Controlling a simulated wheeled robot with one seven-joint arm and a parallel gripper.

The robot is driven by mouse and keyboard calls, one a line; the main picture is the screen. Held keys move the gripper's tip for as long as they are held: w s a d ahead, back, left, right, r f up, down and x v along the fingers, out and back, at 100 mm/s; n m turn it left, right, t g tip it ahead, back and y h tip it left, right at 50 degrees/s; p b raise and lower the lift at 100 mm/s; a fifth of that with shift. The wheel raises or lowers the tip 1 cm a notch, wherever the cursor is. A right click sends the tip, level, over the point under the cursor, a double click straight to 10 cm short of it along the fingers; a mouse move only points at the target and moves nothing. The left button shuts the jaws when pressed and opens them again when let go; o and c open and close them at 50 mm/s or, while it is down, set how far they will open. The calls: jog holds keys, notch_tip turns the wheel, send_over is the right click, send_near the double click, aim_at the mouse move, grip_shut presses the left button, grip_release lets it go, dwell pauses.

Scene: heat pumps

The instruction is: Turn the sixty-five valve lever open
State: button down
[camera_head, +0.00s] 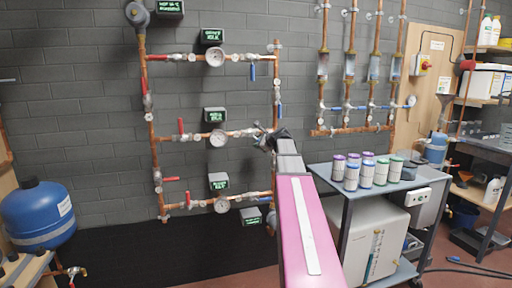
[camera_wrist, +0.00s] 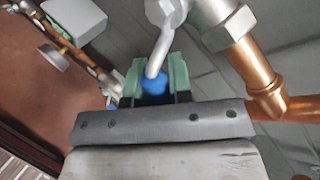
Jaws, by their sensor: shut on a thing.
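My gripper (camera_head: 270,139) is at the right end of the middle copper pipe run on the grey wall. In the wrist view, its green fingers (camera_wrist: 155,82) are shut around the blue tip of a metal valve lever (camera_wrist: 157,79). The lever's grey shank (camera_wrist: 165,40) runs up to a silver valve body (camera_wrist: 164,10) beside a copper pipe (camera_wrist: 256,75). In the head view my arm and gripper hide this lever. The small display labels are too blurred to tell which valve is the sixty-five one.
Other blue levers (camera_head: 252,72) and red levers (camera_head: 181,126) sit on the pipe runs, with round gauges (camera_head: 219,138). A grey cart (camera_head: 326,177) carrying several small cans stands right of my arm. A blue tank (camera_head: 36,215) is at left. Open floor space lies below the pipes.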

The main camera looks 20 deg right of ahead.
jog(key=shift+d+r+n+g+h, duration=0.15)
jog(key=shift+d+r+n+h, duration=0.25)
jog(key=shift+n+h, duration=0.25)
jog(key=shift+d+r+n+g+h, duration=0.15)
jog(key=shift+d+r+n+h, duration=0.25)
jog(key=shift+n+h, duration=0.25)
jog(key=c, duration=1)
grip_release()
jog(key=shift+c, duration=0.2)
